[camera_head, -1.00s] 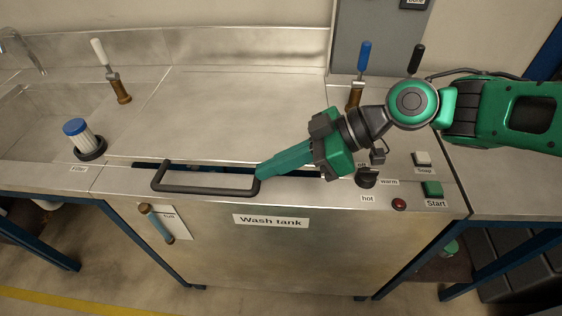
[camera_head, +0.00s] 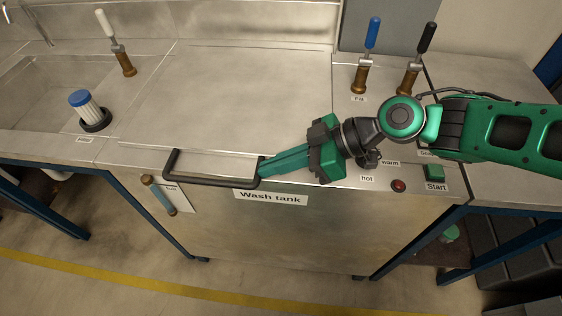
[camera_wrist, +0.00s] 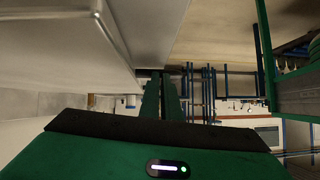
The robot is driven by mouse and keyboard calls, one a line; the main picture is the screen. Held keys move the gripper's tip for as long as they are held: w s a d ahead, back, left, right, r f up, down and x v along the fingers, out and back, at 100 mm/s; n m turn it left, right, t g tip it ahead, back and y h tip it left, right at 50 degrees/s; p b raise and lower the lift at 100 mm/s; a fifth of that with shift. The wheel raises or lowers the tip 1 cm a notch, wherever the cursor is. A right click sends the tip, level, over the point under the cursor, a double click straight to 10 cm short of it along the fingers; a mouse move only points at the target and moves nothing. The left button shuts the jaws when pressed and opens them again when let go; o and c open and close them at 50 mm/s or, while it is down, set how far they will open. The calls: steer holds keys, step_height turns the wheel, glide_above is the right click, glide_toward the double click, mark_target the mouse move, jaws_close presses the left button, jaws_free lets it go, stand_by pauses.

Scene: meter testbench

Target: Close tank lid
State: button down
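The tank lid (camera_head: 230,105) is a wide flat steel panel on top of the wash tank (camera_head: 290,235). It lies about level with the counter, with no clear dark gap at its front edge. Its dark bar handle (camera_head: 205,181) runs along the front edge. My green gripper (camera_head: 262,172) reaches in from the right with its fingers close together at the handle's right end. It looks shut on the handle there; the exact contact is small. In the wrist view, the narrow fingers (camera_wrist: 161,98) meet a dark bar.
Two valve levers, blue (camera_head: 373,32) and black (camera_head: 426,38), stand behind my arm. A filter (camera_head: 86,106) and a white-handled lever (camera_head: 105,22) are at left. The red (camera_head: 398,186) and green (camera_head: 434,173) buttons are close below my arm.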

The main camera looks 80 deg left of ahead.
steer(key=r, duration=0.2)
steer(key=w+r, duration=0.1)
steer(key=r, duration=0.1)
steer(key=shift+d, duration=0.2)
steer(key=v, duration=0.9)
steer(key=shift+w+d+r, duration=0.25)
steer(key=shift+d, duration=0.05)
